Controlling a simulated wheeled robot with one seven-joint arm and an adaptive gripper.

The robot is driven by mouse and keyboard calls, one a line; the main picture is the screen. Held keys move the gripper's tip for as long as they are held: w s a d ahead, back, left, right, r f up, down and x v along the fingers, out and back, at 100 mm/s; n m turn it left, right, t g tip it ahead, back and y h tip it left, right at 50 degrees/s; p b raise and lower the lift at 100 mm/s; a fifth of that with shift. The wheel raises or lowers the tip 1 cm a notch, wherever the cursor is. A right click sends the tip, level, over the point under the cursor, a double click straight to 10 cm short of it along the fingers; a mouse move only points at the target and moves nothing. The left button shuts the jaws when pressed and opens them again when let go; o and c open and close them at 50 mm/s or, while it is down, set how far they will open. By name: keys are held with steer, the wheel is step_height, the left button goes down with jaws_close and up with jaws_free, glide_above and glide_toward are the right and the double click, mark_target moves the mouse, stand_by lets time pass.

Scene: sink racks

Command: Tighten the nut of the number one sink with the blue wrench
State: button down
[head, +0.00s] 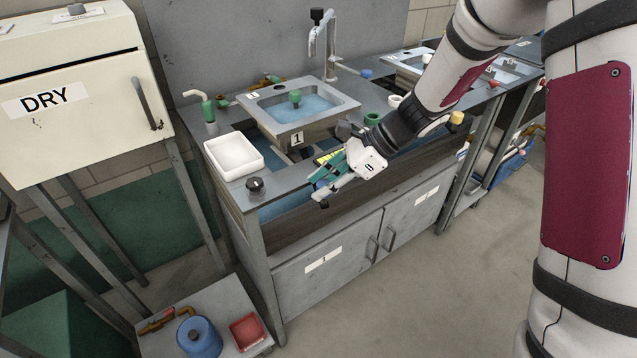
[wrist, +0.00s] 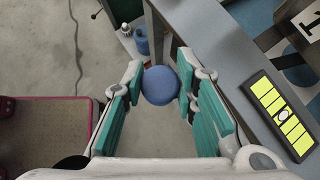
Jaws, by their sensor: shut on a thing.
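My gripper (head: 318,188) is in front of the number one sink's counter, just past its front edge. In the wrist view its teal-padded fingers (wrist: 163,92) stand well apart with a round blue thing (wrist: 160,85) between them. I cannot tell from its round face whether this is the blue wrench. In the head view the held thing is mostly hidden by the fingers. The number one sink (head: 322,112) is a grey raised basin with blue water and a green knob (head: 295,97) in it. I cannot pick out its nut.
A white tray (head: 234,157) and a dark knob (head: 255,184) are on the counter's left front. A yellow-green panel (wrist: 279,113) lies on the counter. A blue canister (head: 198,337) and red tray (head: 247,333) stand on a low shelf. Floor in front is clear.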

steer(key=c, duration=1.3)
jaws_free()
steer(key=v, duration=1.2)
steer(key=s+d+r+n+t+h+p, duration=0.1)
steer(key=s+r+n, duration=0.4)
steer(key=s, duration=0.5)
steer(key=s+d+r+n+t+h+p, duration=0.1)
steer(key=s+d+r+n+h+p, duration=0.2)
steer(key=s+d+r+n+h, duration=0.2)
steer(key=s+d+r+n+t+h+p, duration=0.2)
steer(key=s+r+n, duration=0.3)
steer(key=s, duration=0.9)
steer(key=shift+s+d+n+h+p, duration=0.2)
steer(key=shift+d+n+h+p, duration=0.1)
steer(key=shift+n, duration=0.5)
steer(key=shift+s+d+n+h+p, duration=0.2)
steer(key=shift+n+p, duration=0.1)
steer(key=shift+n, duration=0.5)
